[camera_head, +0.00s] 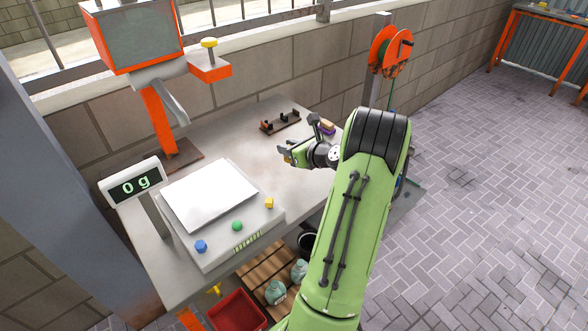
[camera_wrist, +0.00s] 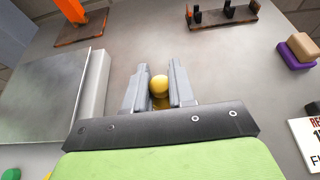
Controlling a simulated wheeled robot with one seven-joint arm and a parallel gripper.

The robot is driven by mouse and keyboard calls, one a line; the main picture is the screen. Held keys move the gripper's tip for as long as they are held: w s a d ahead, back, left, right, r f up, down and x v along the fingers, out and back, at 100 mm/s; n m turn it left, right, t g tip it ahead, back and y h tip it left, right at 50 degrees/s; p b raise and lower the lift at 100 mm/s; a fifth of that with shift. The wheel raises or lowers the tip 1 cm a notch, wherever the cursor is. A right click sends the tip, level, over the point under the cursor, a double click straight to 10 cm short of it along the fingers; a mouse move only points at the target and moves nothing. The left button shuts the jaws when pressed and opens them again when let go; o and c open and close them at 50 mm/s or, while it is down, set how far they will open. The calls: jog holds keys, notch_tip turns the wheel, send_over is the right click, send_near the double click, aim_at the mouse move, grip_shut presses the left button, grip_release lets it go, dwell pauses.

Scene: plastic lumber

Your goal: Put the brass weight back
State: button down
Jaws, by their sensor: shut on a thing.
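The brass weight (camera_wrist: 159,86) is a small yellow piece with a round top. It sits between the two grey fingers of my gripper (camera_wrist: 157,92) in the wrist view. My gripper is shut on it; its lower part is partly hidden. In the head view my gripper (camera_head: 287,153) is over the table, right of the scale. I cannot tell how high the weight is above the table. A brown rack with black and orange upright holders (camera_head: 280,123) stands further back on the table. It also shows at the top of the wrist view (camera_wrist: 224,18).
The scale (camera_head: 209,193) stands on the left, its plate empty and its display (camera_head: 138,185) reading 0 g. A purple and tan block (camera_head: 327,127) lies right of the rack, with a printed sign (camera_wrist: 306,145) nearer. An orange-armed device (camera_head: 157,120) stands at back left.

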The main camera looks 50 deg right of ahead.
notch_tip(320, 180, down, 5)
jog(key=shift+f+b, duration=0.1)
jog(key=shift+b, duration=0.6)
jog(key=shift+f, duration=0.1)
jog(key=c, duration=0.9)
grip_release()
jog(key=shift+c, duration=0.2)
